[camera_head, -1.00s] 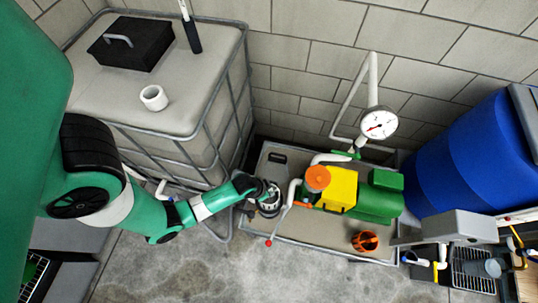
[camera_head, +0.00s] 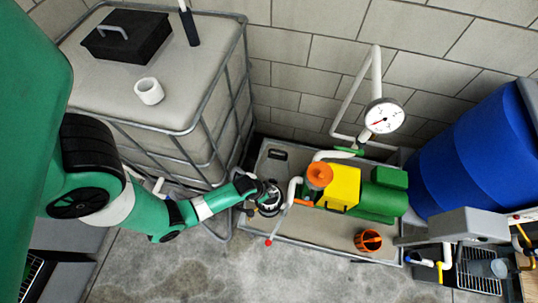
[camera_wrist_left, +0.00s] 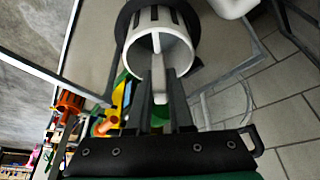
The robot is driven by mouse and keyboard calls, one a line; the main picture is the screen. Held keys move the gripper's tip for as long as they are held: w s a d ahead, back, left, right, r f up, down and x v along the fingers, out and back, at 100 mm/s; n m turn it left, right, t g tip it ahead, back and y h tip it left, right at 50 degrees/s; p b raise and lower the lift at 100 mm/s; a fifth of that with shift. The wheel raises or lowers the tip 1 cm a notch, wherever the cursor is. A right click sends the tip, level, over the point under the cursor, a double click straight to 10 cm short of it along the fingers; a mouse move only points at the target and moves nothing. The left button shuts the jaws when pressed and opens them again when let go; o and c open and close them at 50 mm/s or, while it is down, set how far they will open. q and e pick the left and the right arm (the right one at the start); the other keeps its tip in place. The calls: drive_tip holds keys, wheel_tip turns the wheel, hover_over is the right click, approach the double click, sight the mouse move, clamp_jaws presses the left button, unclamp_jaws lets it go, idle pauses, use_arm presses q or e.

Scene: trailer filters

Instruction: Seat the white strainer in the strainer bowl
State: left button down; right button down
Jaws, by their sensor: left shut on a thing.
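My left gripper (camera_head: 268,191) is shut on the white strainer (camera_head: 270,207) at the left end of the pump tray. In the left wrist view the gripper's fingers (camera_wrist_left: 158,92) grip a rib across the open end of the strainer (camera_wrist_left: 176,48), which has dark slots in its wall. The dark rim of the strainer bowl (camera_wrist_left: 126,20) shows around the strainer's far end. How deep the strainer sits in the bowl cannot be told. My right gripper is not in view.
The green and yellow pump (camera_head: 343,187) with an orange cap (camera_head: 319,175) stands just right of the bowl. A red-tipped lever (camera_head: 268,242) sticks out in front. The caged tank (camera_head: 190,85) is behind left.

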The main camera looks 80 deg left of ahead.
use_arm(q)
drive_tip(key=c, duration=0.8)
unclamp_jaws()
drive_tip(key=shift+f, duration=0.1)
drive_tip(key=shift+r, duration=0.3)
drive_tip(key=p+v, duration=1)
drive_tip(key=v, duration=0.2)
drive_tip(key=shift+r, duration=0.4)
